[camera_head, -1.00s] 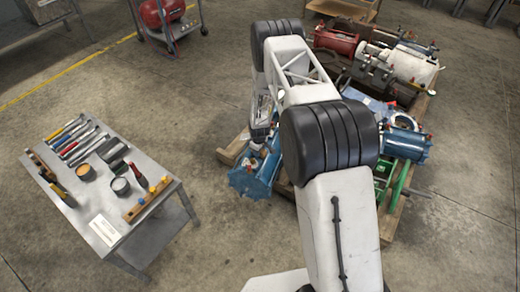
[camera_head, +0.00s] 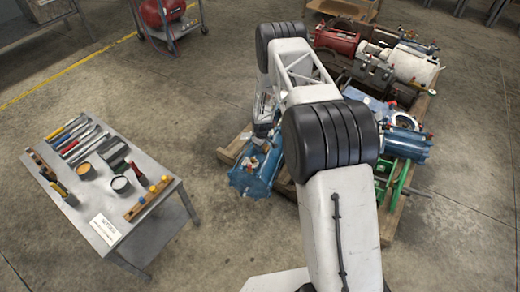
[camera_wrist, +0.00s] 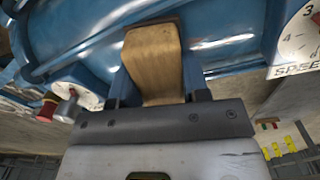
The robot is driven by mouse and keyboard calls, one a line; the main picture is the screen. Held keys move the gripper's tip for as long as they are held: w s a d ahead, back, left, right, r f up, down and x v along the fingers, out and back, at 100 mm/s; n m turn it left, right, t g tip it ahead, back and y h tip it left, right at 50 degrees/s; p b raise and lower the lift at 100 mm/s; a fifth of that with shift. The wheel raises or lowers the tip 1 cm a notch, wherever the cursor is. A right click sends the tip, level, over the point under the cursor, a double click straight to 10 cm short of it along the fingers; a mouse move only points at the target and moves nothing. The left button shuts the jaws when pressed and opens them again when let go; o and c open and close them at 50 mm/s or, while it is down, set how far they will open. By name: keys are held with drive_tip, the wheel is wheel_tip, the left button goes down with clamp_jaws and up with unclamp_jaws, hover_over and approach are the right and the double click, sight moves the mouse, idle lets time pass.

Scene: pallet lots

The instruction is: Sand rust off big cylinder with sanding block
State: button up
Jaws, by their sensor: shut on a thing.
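The big blue cylinder (camera_head: 256,170) lies at the near left of the pallet in the head view. Its shiny curved side (camera_wrist: 90,30) fills the top of the wrist view. My gripper (camera_wrist: 157,88) is shut on the sanding block (camera_wrist: 153,55), a tan wood-like block between the two fingers. The block's far end is over the cylinder's side; I cannot tell whether it touches. In the head view my arm hides the block and part of the cylinder. I cannot make out a clear rust patch.
A white dial marked "SPEED" (camera_wrist: 298,42) is at the wrist view's right, and a red-tipped fitting (camera_wrist: 50,108) at its left. Other machine parts crowd the pallet (camera_head: 232,150). A metal table (camera_head: 150,222) with several tools stands left. Floor between is clear.

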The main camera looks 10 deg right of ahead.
drive_tip(key=shift+w+r, duration=0.1)
drive_tip(key=shift+r, duration=3.75)
drive_tip(key=shift+s+d+r+m, duration=0.1)
drive_tip(key=shift+s+r+m, duration=0.4)
drive_tip(key=shift+r, duration=0.2)
drive_tip(key=s+r+m, duration=0.8)
drive_tip(key=s+r, duration=0.1)
drive_tip(key=r, duration=0.1)
drive_tip(key=shift+s+d, duration=0.3)
drive_tip(key=shift+d, duration=0.05)
drive_tip(key=w+a+r+n, duration=0.1)
drive_tip(key=a+r+n, duration=0.15)
drive_tip(key=a, duration=1.95)
drive_tip(key=w+a+r+n, duration=0.15)
drive_tip(key=a+n, duration=0.25)
drive_tip(key=a, duration=1.8)
drive_tip(key=s+a+r+n, duration=0.1)
drive_tip(key=s+a, duration=0.1)
drive_tip(key=a, duration=0.6)
drive_tip(key=s+a+n, duration=0.1)
drive_tip(key=s+a, duration=0.2)
drive_tip(key=a, duration=0.4)
drive_tip(key=shift+s+a+r, duration=0.3)
drive_tip(key=shift+a+r, duration=0.1)
